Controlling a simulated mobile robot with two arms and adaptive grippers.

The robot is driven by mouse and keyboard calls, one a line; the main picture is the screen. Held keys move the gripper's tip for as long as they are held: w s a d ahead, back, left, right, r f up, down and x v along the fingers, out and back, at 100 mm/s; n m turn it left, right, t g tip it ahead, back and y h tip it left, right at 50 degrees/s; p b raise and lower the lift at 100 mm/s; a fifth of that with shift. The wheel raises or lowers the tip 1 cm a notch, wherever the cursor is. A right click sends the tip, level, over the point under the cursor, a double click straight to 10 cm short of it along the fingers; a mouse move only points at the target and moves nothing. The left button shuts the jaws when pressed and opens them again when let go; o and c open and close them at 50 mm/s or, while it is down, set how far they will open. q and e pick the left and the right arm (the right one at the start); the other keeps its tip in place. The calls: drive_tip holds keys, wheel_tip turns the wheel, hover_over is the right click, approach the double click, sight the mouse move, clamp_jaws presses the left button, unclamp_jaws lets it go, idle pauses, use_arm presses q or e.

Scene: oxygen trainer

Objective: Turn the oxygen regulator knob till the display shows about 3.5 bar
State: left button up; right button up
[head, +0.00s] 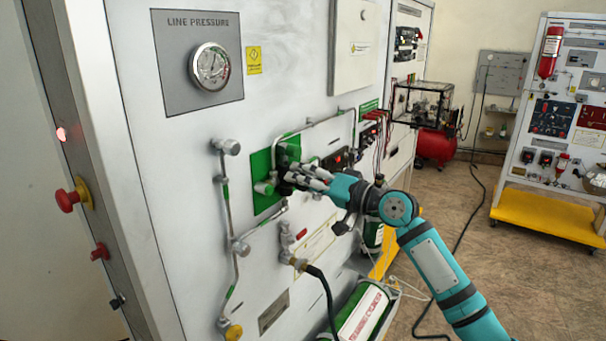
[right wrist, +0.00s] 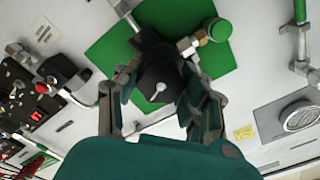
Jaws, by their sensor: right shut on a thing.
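The regulator knob (right wrist: 160,84) is black with a pale pointer mark, in front of the green plate (right wrist: 112,52) in the right wrist view. My right gripper (right wrist: 160,100) has one finger on each side of the knob and is shut on it. In the head view my teal right arm reaches in from the lower right, and the right gripper (head: 292,178) is at the green plate (head: 262,176), mostly hiding the knob. A display with red digits (head: 338,161) is right of the plate; it also shows in the right wrist view (right wrist: 36,115). Its digits are too small to read surely. My left gripper is not in view.
A line pressure gauge (head: 210,66) is at the upper left of the panel. Pipes and valves (head: 240,247) stick out below and left of the plate. A red emergency button (head: 68,200) is on the left edge. A green-and-white cylinder (head: 362,313) lies below.

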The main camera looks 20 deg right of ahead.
drive_tip(key=shift+m, duration=0.4)
drive_tip(key=o, duration=1.2)
